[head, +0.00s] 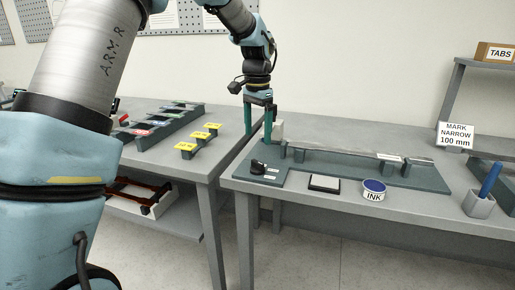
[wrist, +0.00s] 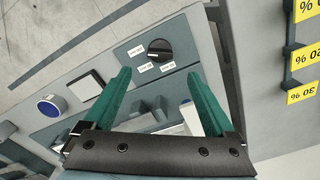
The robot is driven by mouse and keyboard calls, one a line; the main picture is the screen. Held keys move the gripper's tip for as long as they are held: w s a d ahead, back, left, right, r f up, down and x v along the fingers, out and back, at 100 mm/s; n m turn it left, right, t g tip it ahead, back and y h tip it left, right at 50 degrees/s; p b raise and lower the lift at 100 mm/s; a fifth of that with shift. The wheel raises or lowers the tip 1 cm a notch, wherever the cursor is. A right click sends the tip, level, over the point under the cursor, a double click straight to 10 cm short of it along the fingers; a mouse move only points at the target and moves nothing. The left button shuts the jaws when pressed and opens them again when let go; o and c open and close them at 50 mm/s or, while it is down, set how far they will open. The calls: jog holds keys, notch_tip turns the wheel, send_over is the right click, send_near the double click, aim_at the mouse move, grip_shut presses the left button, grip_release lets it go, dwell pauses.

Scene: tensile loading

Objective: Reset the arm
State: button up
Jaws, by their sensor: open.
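My gripper (head: 258,138) hangs from my arm, pointing down over the left end of the right-hand bench (head: 270,185). Its two green fingers are apart with nothing between them. In the wrist view the gripper (wrist: 158,75) is also open and empty, and a black rotary knob (wrist: 159,50) with small white labels lies just beyond the fingertips. In the head view the knob (head: 258,167) sits on a grey-green plate below the fingers, apart from them. A white block (head: 277,130) stands close beside the right finger, partly hidden by it.
A grey-green fixture (head: 340,165) runs along the bench. The left bench holds yellow-labelled slots (head: 198,140). A gap separates the benches.

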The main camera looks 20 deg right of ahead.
jog(key=shift+r, duration=0.7)
jog(key=a+f+n, duration=0.3)
jog(key=a+n, duration=0.4)
jog(key=a, duration=1.4)
jog(key=s+a+f+n, duration=0.2)
jog(key=s+a+n, duration=0.1)
jog(key=s+a, duration=0.2)
jog(key=s+a+f+n+t, duration=0.1)
jog(key=s+a, duration=0.4)
jog(key=a, duration=0.5)
jog(key=f+n, duration=0.1)
jog(key=n, duration=0.1)
jog(key=shift+s+a+n+t, duration=0.3)
jog(key=shift+s, duration=0.1)
